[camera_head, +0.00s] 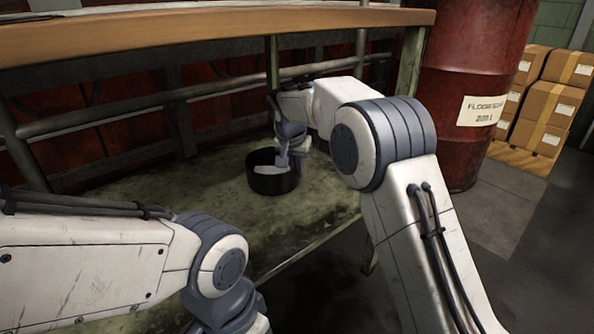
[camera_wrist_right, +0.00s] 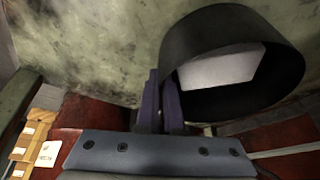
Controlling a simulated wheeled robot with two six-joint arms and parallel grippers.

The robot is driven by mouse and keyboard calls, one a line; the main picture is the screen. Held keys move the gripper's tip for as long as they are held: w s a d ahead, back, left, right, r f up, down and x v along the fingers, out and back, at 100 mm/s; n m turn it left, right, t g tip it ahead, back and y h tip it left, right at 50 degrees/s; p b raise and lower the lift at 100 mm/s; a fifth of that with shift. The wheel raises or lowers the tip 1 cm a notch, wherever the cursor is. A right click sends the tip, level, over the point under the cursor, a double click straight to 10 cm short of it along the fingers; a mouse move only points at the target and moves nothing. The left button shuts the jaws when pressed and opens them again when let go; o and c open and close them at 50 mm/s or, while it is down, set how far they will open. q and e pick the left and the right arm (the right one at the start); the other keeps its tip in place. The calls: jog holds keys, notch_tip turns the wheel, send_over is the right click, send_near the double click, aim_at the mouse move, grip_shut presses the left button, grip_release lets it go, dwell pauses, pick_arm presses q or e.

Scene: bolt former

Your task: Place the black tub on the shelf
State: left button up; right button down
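The black tub (camera_head: 272,184) is at the lower green-grey shelf (camera_head: 190,200), under the wooden top. It looks upright there, but I cannot tell whether it rests on the shelf or is held just above it. A pale block shows inside the tub. My right gripper (camera_head: 296,165) is at the tub's right side. In the right wrist view the two dark fingers (camera_wrist_right: 162,78) are close together at the wall of the tub (camera_wrist_right: 205,35), seemingly with the wall between them. My left arm shows at the lower left, but its fingers are out of view.
A wooden tabletop (camera_head: 200,32) runs above the shelf. A shelf leg (camera_head: 409,75) stands behind my right arm. A red drum (camera_head: 465,150) stands to the right, with cardboard boxes (camera_head: 548,105) beyond it. The shelf is bare left of the tub.

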jog(key=c, duration=1.1)
grip_release()
jog(key=shift+f, duration=0.1)
jog(key=shift+o, duration=0.2)
jog(key=shift+r, duration=0.35)
jog(key=p+v, duration=0.4)
jog(key=v, duration=0.1)
jog(key=shift+w, duration=0.1)
jog(key=s+a+b, duration=0.4)
jog(key=s+b, duration=0.1)
jog(key=s, duration=0.6)
jog(key=shift+s+f, duration=0.2)
jog(key=shift+s, duration=0.05)
